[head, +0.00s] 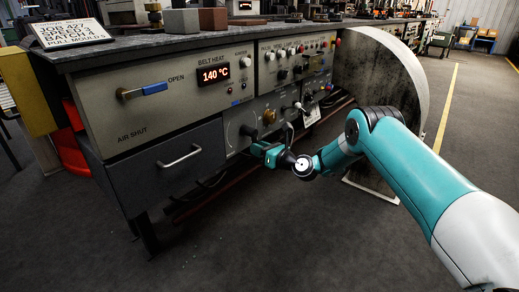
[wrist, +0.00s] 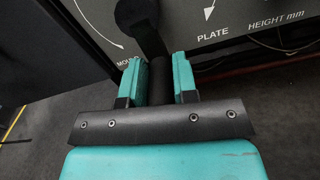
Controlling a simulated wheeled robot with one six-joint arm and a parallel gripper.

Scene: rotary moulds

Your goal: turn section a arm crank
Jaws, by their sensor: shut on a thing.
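A black crank (wrist: 137,12) sits on the grey front panel, with a round hub at the top of the wrist view and an arm and handle running down from it. In the head view the crank (head: 247,130) shows small on the lower panel. My gripper (wrist: 159,80) is shut on the crank's handle, with one teal finger on each side. In the head view my gripper (head: 262,149) is at the lower panel, left of the brass-coloured knob. The handle's lower end is hidden behind the gripper's dark bar.
A drawer with a silver handle (head: 180,156) is left of my gripper. A large pale disc (head: 395,75) stands to the right. Open floor lies in front.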

